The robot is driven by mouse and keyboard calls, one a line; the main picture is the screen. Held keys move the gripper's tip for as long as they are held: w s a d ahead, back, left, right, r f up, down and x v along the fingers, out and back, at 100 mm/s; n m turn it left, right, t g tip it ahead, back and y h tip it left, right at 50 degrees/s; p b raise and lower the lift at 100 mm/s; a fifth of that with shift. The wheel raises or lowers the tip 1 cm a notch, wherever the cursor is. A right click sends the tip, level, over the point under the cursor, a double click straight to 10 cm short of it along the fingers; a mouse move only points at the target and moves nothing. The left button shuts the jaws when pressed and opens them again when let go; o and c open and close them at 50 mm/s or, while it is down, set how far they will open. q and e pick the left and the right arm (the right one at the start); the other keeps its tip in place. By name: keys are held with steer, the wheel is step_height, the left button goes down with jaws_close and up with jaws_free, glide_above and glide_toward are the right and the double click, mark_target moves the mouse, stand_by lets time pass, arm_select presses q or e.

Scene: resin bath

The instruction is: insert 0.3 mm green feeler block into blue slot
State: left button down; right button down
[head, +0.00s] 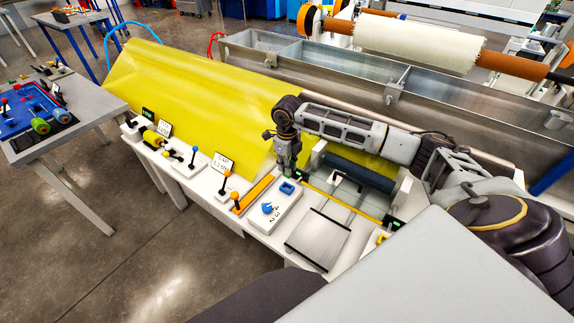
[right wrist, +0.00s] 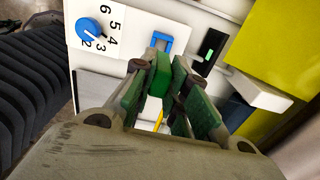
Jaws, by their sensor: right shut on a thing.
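My right gripper (head: 287,172) points down just behind the blue slot (head: 287,188) on the white panel. In the right wrist view the right gripper (right wrist: 162,72) is shut on a green block (right wrist: 158,78), which sits between the fingertips. The gripper pads are also green, so the block's full outline is hard to tell. The blue slot (right wrist: 161,42) is an open-sided blue frame just beyond the block, which looks apart from it. The block's thickness cannot be read. My left gripper is not in view.
A blue dial (head: 267,208) with numbers sits beside the slot; it also shows in the right wrist view (right wrist: 88,32). Several joystick levers (head: 227,182) stand along the panel to the left. A yellow sheet (head: 200,90) and a steel trough (head: 330,65) lie behind.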

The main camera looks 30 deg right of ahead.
mark_target(287, 177)
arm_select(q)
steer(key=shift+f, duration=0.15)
arm_select(e)
steer(key=shift+f, duration=0.2)
